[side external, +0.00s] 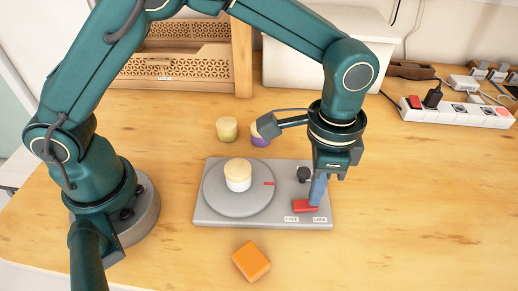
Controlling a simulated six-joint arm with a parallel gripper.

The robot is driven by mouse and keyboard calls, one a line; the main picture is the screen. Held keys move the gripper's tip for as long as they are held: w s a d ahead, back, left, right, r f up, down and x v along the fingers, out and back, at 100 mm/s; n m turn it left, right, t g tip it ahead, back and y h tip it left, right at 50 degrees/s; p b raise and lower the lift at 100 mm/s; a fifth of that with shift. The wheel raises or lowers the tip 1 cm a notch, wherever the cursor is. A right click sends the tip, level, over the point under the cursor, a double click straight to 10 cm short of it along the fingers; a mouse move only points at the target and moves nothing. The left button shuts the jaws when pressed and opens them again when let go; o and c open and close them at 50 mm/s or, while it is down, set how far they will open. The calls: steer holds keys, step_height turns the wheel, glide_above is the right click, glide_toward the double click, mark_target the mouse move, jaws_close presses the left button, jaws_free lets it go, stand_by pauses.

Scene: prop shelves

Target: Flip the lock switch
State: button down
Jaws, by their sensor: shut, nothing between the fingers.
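The lock switch (303,206) is a small red block at the front right of a flat grey base (230,221). Two white labels lie in front of it: the left seems to read FREE, the right LOCK. My gripper (317,200) points down with its bluish fingers shut and empty. The fingertips are right at the switch's right end, by the LOCK side; I cannot tell whether they touch it. They hide part of the base behind them. A round grey turntable (218,203) on the base carries a cream-topped white jar (238,180).
A black knob (303,174) stands behind the switch. An orange block (251,262) lies in front. A power strip (455,112) is at back right. The table's right front is clear.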

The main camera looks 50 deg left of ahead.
steer(key=shift+f, duration=0.6)
steer(key=shift+r, duration=3.55)
